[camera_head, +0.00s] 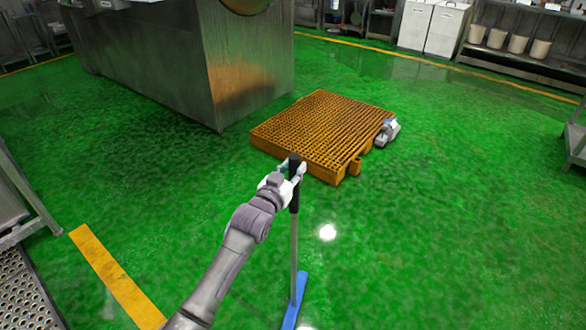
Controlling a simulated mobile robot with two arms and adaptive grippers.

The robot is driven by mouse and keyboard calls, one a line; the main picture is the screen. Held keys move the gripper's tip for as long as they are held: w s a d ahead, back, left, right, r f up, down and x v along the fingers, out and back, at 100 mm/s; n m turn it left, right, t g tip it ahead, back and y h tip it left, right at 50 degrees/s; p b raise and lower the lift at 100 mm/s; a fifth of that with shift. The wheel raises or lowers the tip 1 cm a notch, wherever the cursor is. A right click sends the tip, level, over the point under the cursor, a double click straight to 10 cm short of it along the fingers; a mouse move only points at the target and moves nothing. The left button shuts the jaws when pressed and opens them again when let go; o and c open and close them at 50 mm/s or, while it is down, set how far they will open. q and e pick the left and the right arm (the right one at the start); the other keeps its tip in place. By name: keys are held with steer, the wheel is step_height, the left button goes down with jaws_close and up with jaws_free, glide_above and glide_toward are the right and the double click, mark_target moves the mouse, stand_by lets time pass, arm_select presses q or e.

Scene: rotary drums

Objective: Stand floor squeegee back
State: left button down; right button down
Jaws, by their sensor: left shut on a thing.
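The floor squeegee (294,250) stands nearly upright in front of me. It has a black grip at the top, a thin grey pole and a blue head (295,302) low down near the bottom of the view. My left gripper (293,172) is shut around the black grip near its top end. The head appears to be at floor level, but I cannot tell whether it touches. My right gripper does not show.
An orange grated platform (325,130) lies on the green floor just beyond the squeegee, with a small grey object (387,132) at its right edge. A large metal cabinet (190,60) stands behind left. Shelving with pots (518,44) lines the back right. Floor at right is clear.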

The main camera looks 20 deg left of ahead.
arm_select(q)
steer(key=c, duration=1.2)
jaws_free()
steer(key=shift+f, duration=0.1)
steer(key=o, duration=0.4)
steer(key=shift+s, duration=0.15)
steer(key=s, duration=0.4)
steer(key=s+a, duration=0.1)
steer(key=s, duration=0.6)
steer(key=shift+s+a+r, duration=0.3)
steer(key=shift+s, duration=0.05)
